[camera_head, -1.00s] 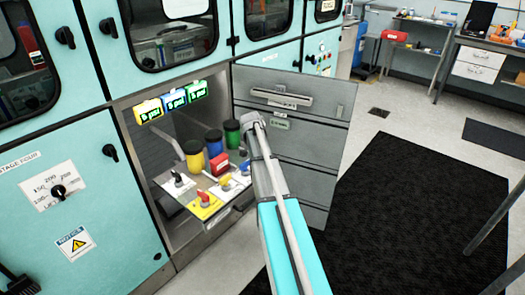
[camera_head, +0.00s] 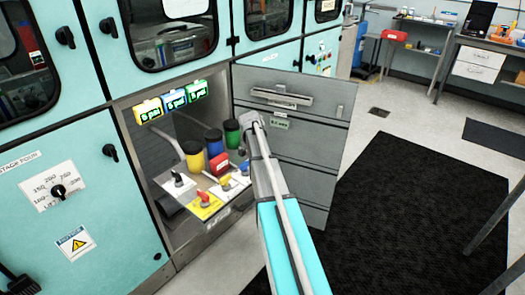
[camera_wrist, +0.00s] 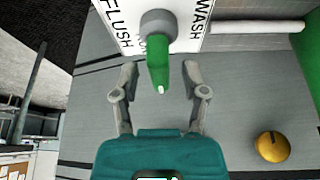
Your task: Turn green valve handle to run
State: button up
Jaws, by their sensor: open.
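The green valve handle (camera_wrist: 158,65) hangs down from a grey round hub (camera_wrist: 158,24) on a white label plate in the wrist view. FLUSH is printed left of it and WASH right of it. A short word between them is partly hidden by the hub and handle. My gripper (camera_wrist: 160,82) is open, with one finger on each side of the handle's end and gaps visible on both sides. The handle's tip points toward my gripper's palm. In the head view my arm covers most of this area, and I cannot make out the green handle.
Yellow (camera_head: 194,157), blue (camera_head: 214,143) and green (camera_head: 232,133) canisters stand behind. An open grey door (camera_head: 300,135) stands right of my arm.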

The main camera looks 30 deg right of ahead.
jog(key=shift+n, duration=0.5)
jog(key=shift+n+t+y, duration=0.4)
jog(key=shift+n+t, duration=0.3)
jog(key=shift+n, duration=1)
jog(key=shift+n+t+y, duration=0.6)
jog(key=shift+n+y, duration=0.1)
jog(key=shift+n, duration=1.4)
jog(key=shift+n+y, duration=0.9)
jog(key=shift+n, duration=1.5)
jog(key=shift+n+y, duration=0.8)
jog(key=shift+n, duration=1.4)
jog(key=shift+r, duration=0.2)
jog(key=p+v, duration=1.3)
jog(key=v, duration=0.1)
jog(key=s+a+m+g+p, duration=0.1)
jog(key=s+a, duration=0.3)
jog(key=a, duration=0.9)
jog(key=s+a+g+p, duration=0.1)
jog(key=s+a, duration=0.4)
jog(key=a, duration=0.8)
jog(key=shift+s+r+m+g, duration=0.2)
jog(key=shift+s+m+g, duration=0.1)
jog(key=shift+m, duration=0.1)
